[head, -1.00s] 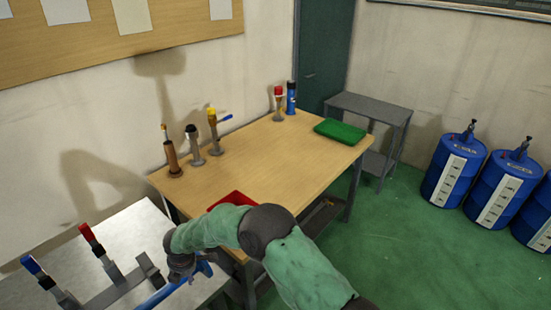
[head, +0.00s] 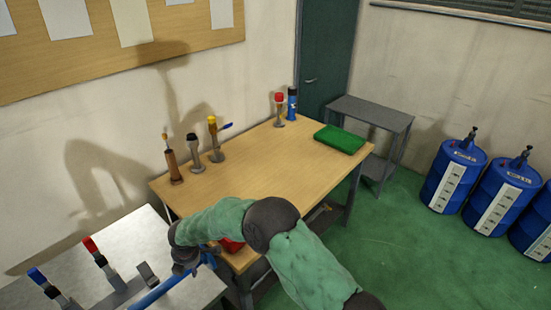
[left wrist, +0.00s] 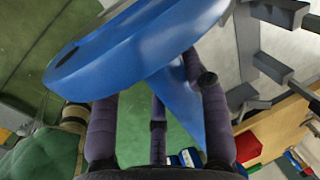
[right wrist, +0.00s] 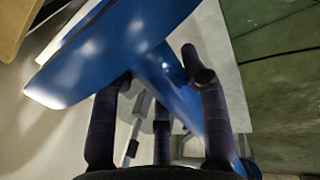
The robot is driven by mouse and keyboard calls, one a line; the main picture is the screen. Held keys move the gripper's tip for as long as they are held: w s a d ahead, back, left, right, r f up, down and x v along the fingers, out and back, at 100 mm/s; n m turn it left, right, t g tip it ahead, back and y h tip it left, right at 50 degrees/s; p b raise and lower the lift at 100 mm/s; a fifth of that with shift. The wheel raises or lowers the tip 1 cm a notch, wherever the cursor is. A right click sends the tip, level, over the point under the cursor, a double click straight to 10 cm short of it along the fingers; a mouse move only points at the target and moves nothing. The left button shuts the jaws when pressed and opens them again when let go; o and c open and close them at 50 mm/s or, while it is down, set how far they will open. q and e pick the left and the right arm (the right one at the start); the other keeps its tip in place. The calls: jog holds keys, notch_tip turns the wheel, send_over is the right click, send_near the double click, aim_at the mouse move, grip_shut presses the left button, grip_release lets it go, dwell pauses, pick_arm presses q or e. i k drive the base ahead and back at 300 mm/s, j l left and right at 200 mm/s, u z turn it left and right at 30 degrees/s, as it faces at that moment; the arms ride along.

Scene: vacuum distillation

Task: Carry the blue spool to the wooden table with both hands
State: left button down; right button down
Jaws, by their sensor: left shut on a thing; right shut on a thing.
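The blue spool shows in part at the bottom left of the head view (head: 165,288), above a pale metal bench; most of it is cut off or hidden. In the left wrist view its wide rim and narrower core (left wrist: 150,45) lie between the fingers of my left gripper (left wrist: 155,95), which is shut on it. My right gripper (right wrist: 155,80) is shut on the spool's other part (right wrist: 110,50) in the right wrist view. My left gripper is out of the head view. The wooden table (head: 270,165) stands beyond my green right arm, its middle bare.
Several upright tools line the table's wall side. A green tray (head: 340,138) sits at its far right corner and a red tray (head: 231,245) is mostly behind my arm. Clamps stand on the metal bench (head: 130,240). Blue barrels (head: 456,175) stand right; the green floor between is clear.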

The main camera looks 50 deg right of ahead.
aim_at(266, 177)
jog(key=l, duration=1.8)
jog(key=k+l, duration=0.1)
jog(key=l, duration=1.7)
jog(key=i+l, duration=0.55)
jog(key=l, duration=0.2)
jog(key=i, duration=0.35)
